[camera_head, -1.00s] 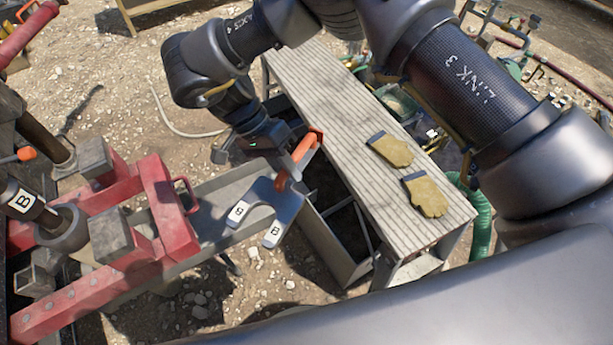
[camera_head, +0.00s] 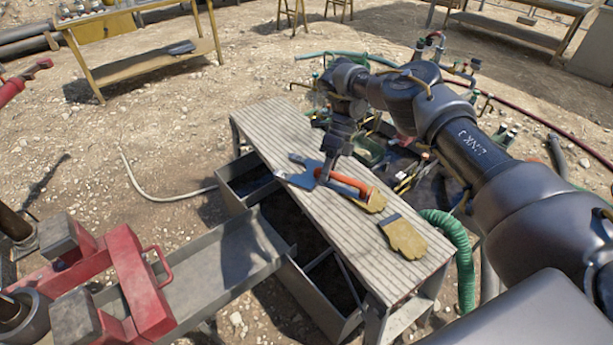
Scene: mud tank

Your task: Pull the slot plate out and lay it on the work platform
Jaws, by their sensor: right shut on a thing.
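The slot plate (camera_head: 301,180) is a grey forked plate with an orange handle (camera_head: 349,184). It is over the middle of the work platform (camera_head: 290,135), a long ribbed table top. Its forked end points left and its handle points right. I cannot tell whether it touches the surface or hovers just above it. My right gripper (camera_head: 328,172) reaches down from above and is shut on the slot plate near its handle; the fingertips are partly hidden. My left gripper is not in view.
Two yellow work gloves lie on the platform; one glove (camera_head: 404,238) is clear, the other (camera_head: 372,202) is partly covered by the handle. A red frame (camera_head: 140,285) with a grey trough (camera_head: 225,262) stands at lower left. A green hose (camera_head: 462,250) hangs at the platform's right.

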